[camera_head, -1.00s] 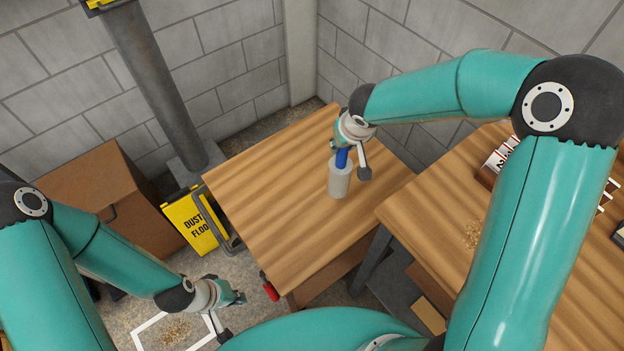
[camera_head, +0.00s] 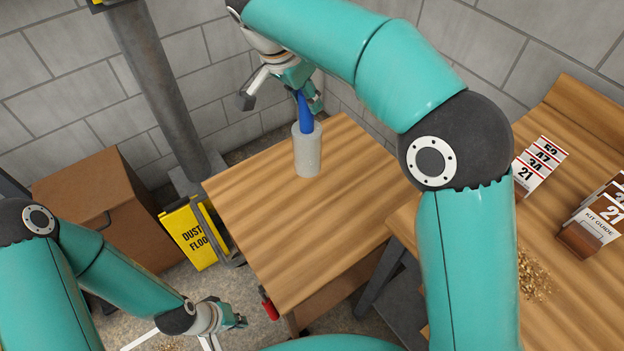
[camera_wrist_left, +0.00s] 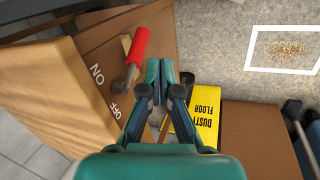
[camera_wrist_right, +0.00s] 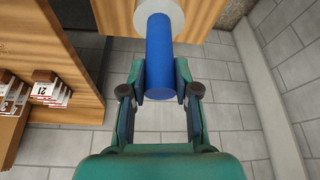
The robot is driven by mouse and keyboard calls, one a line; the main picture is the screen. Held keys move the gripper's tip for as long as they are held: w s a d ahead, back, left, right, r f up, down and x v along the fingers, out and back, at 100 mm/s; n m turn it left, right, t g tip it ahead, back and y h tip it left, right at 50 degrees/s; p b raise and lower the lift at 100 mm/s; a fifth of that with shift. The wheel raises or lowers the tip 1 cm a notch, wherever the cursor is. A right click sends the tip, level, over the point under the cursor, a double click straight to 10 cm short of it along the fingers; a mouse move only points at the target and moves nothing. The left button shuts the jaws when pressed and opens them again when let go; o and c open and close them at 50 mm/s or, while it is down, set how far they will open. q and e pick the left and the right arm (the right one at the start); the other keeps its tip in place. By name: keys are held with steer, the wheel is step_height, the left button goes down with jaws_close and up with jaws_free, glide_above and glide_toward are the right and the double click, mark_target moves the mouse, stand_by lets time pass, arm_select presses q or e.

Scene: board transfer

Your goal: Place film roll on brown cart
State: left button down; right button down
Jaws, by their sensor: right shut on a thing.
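The film roll (camera_head: 307,153) is a pale grey cylinder with a blue core (camera_head: 305,113) sticking out of its top. It is upright over the wooden top of the cart (camera_head: 265,222); I cannot tell whether its base touches. My right gripper (camera_head: 306,92) is above it, shut on the blue core, which also shows between the fingers in the right wrist view (camera_wrist_right: 160,68). The pale roll end (camera_wrist_right: 160,12) is beyond it. My left gripper (camera_head: 238,321) is low at the cart's front left, empty, its fingertips close together in the left wrist view (camera_wrist_left: 160,75).
A brown cabinet (camera_head: 105,200) and a yellow dust sign (camera_head: 190,235) stand left of the cart, near a grey post (camera_head: 160,90). A red handle (camera_wrist_left: 138,45) juts from the cart's side. A second wooden table (camera_head: 575,290) with number cards (camera_head: 540,165) is at right.

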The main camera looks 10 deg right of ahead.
mark_target(297, 147)
step_height(297, 147, down, 19)
steer(key=shift+r, duration=0.1)
stand_by(0.4)
steer(key=c, duration=0.9)
jaws_free()
steer(key=shift+o, duration=0.2)
steer(key=v, duration=1.2)
steer(key=shift+d+b, duration=0.1)
steer(key=shift+b, duration=0.3)
steer(key=shift+w, duration=0.1)
